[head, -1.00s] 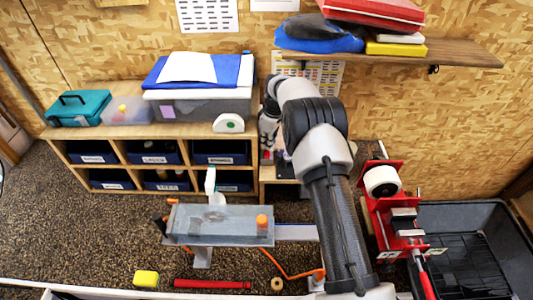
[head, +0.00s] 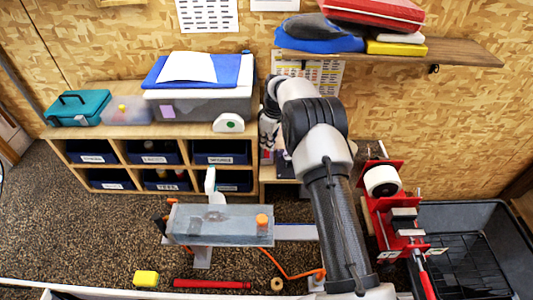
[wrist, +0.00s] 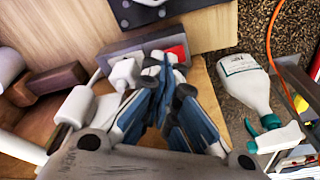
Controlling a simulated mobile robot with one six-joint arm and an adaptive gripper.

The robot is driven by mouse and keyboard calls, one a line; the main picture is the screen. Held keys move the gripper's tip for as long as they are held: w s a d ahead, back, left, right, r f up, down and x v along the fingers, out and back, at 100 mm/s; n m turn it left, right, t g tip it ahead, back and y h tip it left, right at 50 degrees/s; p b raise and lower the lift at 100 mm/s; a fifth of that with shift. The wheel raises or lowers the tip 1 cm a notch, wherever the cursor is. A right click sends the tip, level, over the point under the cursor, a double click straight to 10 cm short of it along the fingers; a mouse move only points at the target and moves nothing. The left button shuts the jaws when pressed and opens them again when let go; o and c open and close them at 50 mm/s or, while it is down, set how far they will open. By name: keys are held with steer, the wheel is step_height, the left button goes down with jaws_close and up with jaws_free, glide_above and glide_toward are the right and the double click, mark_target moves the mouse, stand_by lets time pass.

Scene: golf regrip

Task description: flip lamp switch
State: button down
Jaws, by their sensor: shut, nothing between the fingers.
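A red rocker switch (wrist: 176,54) sits at the right end of a grey power strip (wrist: 135,48) in the wrist view. White plugs (wrist: 124,73) stand at the strip's near side. My gripper (wrist: 166,66) is shut and empty, its fingertips beside the red switch. I cannot tell whether they touch it. In the head view my gripper (head: 268,130) is small and partly hidden by my arm, at the right end of the shelf unit. The switch is not visible there, and I cannot make out a lamp in either view.
A white spray bottle (wrist: 246,84) with a green trigger is to the right of my gripper. Dark brown blocks (wrist: 45,83) lie at the left. The shelf unit (head: 130,131) carries boxes and holds blue bins. A red clamp device (head: 390,210) stands right of my arm.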

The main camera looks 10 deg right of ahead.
mark_target(267, 151)
steer(key=shift+s+f, duration=0.1)
steer(key=shift+f, duration=0.2)
step_height(267, 151, up, 7)
steer(key=p, duration=0.2)
steer(key=shift+p, duration=0.3)
stand_by(0.4)
stand_by(0.4)
